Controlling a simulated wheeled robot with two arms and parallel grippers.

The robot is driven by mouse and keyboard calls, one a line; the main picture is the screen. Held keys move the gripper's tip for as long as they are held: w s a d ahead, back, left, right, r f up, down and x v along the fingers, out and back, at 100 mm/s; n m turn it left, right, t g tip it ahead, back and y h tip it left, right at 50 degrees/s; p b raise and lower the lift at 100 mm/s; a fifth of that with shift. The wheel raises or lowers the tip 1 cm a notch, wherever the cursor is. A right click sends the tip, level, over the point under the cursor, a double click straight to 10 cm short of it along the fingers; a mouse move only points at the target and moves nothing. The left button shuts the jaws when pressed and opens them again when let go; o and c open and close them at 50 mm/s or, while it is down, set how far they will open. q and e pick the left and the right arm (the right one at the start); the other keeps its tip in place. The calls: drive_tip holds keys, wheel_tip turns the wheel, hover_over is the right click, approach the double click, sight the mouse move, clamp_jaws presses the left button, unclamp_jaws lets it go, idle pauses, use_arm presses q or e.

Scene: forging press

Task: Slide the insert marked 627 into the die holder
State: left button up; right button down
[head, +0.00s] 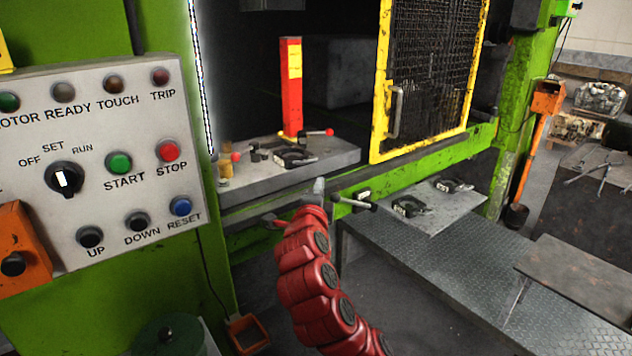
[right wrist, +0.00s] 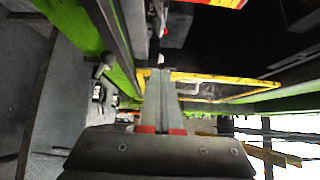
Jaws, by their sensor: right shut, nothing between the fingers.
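My right gripper (head: 318,187) is at the front edge of the press bed (head: 250,182), with its arm rising from below. Its fingers are shut and empty; they also show in the right wrist view (right wrist: 161,85). A dark block (head: 293,158) sits on the bed, beside a lever with a red knob. Two dark pieces with pale markings, a nearer one (head: 408,207) and a farther one (head: 453,185), lie on the grey side shelf (head: 455,206). The number 627 is not readable on any piece, and I cannot tell which part is the die holder. My left gripper is not in view.
A red post (head: 291,88) stands on the bed. The yellow mesh guard (head: 432,75) hangs right of the opening. A black-handled lever (head: 354,202) juts out by the green front rail. The control panel (head: 95,165) is at left. A tread-plate platform (head: 440,262) lies below the shelf.

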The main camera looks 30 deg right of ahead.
sight(315, 159)
drive_tip(key=shift+w+d+p, duration=0.8)
drive_tip(key=shift+w, duration=0.85)
drive_tip(key=shift+w+d+p, duration=0.75)
drive_tip(key=shift+w+p, duration=0.1)
drive_tip(key=shift+w, duration=0.8)
drive_tip(key=shift+w+d+p, duration=0.8)
drive_tip(key=shift+w, duration=0.85)
